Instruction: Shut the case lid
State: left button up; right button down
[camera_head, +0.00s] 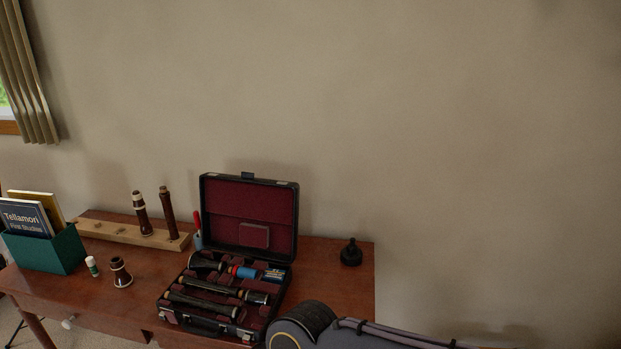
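The black instrument case (163,311) sits on the wooden table with its lid (226,204) standing open and upright at the back. The lid's inside is dark red, with a small pad on it and latch parts along its top edge. Dark instrument joints (208,303), a blue and red item (243,272) and a small blue box (274,275) lie in the case's red-lined base. A grey and black part of my arm comes in at the bottom right, in front of the case's right front corner. Neither gripper's fingers can be seen.
On the table (330,283), a wooden stand (112,232) with upright recorder pieces (142,213) is behind left of the case. A small black object (351,253) stands right.

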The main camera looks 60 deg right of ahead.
aim_at(246, 215)
jog(key=z, duration=1.65)
